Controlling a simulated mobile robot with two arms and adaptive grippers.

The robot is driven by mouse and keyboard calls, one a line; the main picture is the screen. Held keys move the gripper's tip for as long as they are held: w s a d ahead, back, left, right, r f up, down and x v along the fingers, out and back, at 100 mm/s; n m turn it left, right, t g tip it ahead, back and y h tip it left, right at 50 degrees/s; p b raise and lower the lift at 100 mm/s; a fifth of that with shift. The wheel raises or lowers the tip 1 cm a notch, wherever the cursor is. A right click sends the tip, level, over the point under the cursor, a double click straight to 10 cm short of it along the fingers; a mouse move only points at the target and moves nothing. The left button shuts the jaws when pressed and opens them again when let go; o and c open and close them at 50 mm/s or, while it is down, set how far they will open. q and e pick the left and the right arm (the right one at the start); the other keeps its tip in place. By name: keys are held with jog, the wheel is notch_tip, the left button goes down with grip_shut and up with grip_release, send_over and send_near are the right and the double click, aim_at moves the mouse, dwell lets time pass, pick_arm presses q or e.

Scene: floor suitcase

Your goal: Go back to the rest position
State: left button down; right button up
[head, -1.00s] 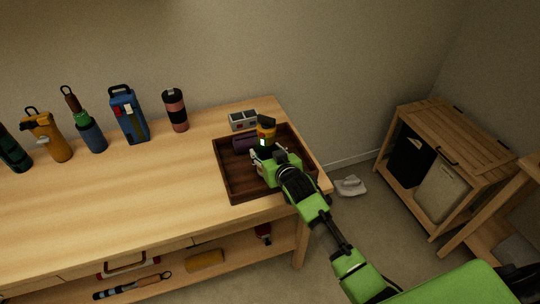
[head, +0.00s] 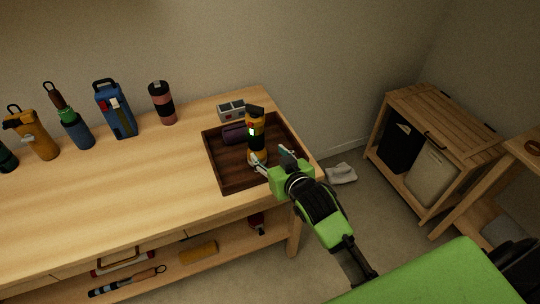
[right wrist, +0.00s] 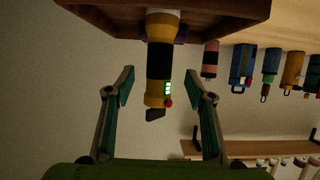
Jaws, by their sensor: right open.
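My right gripper (head: 274,160) is open and empty, at the front right part of the dark wooden tray (head: 228,181). A yellow and black flashlight-like item (head: 256,127) with a small green light stands upright in the tray, just beyond the fingers. In the right wrist view the same item (right wrist: 159,75) shows between and beyond the two spread fingers (right wrist: 160,90), apart from both. A dark purple item (head: 233,133) lies in the tray behind it. My left gripper is not in view.
The tray sits at the right end of a wooden workbench (head: 110,190). Several bottles and flasks, including a pink and black one (head: 162,103), stand along the wall. A grey box (head: 232,110) is behind the tray.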

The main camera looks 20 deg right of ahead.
dwell(0.3)
jog(key=s+f+n+g, duration=0.1)
jog(key=s+f+g, duration=0.25)
jog(key=s, duration=0.65)
jog(key=s+f+g, duration=0.3)
jog(key=s+f, duration=0.1)
jog(key=s, duration=0.6)
jog(key=s+f+n+g, duration=0.1)
jog(key=s+f+g, duration=0.3)
jog(key=s, duration=0.6)
notch_tip(320, 180, down, 25)
jog(key=s, duration=0.2)
jog(key=s+d+f+g, duration=0.2)
jog(key=s+d+f, duration=0.1)
jog(key=s+f, duration=1.3)
jog(key=shift+s+f, duration=0.25)
jog(key=shift+s, duration=0.25)
jog(key=shift+d, duration=0.1)
